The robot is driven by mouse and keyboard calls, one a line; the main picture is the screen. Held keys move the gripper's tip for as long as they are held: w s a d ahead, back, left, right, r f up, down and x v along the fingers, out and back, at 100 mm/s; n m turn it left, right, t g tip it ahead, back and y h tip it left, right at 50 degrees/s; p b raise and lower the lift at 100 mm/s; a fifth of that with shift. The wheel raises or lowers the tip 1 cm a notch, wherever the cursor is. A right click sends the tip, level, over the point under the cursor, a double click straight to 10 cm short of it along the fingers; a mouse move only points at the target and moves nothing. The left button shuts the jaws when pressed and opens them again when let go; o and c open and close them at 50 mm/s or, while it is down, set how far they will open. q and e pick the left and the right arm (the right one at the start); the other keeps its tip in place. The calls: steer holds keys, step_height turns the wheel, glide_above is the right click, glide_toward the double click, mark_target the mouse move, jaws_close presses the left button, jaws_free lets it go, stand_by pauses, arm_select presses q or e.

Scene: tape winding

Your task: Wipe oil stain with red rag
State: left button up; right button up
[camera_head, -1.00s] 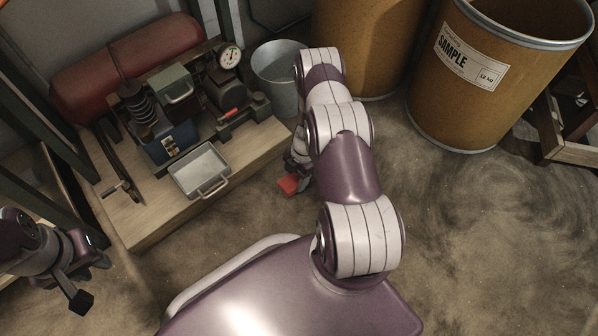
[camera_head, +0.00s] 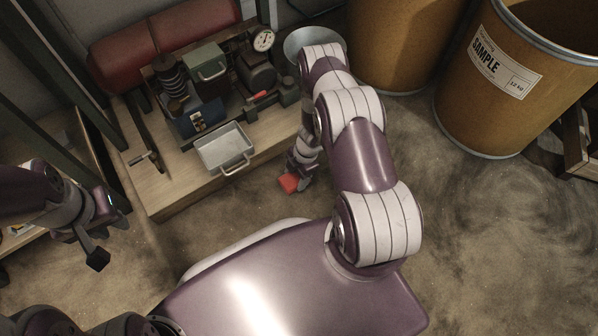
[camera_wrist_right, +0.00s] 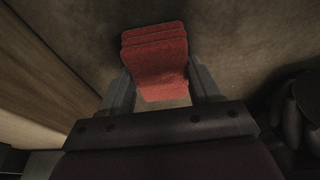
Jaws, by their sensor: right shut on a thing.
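The red rag (camera_head: 289,183) is a small folded red cloth; it also shows in the right wrist view (camera_wrist_right: 157,62) as stacked layers. My right gripper (camera_wrist_right: 158,85) is shut on it, with a finger on each side. In the head view my right gripper (camera_head: 293,175) hangs beside the wooden platform's front edge, over the floor; its height above the floor is hard to tell. My left gripper (camera_head: 112,236) is at the left, away from the rag, and its jaw opening is not clear. Dark smudges mark the floor (camera_head: 490,240), but I cannot tell which is the oil stain.
A wooden platform (camera_head: 180,195) carries a compressor-like machine (camera_head: 205,85) with a red tank and a metal tray (camera_head: 225,150). A grey bucket (camera_head: 313,42) stands behind my right arm. Two brown drums (camera_head: 500,95) stand at the back right. The right floor is open.

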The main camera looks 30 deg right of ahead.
step_height(320, 180, up, 6)
steer(key=p, duration=0.5)
steer(key=shift+w, duration=0.1)
step_height(320, 180, up, 3)
steer(key=shift+p, duration=1.2)
steer(key=shift+d, duration=0.1)
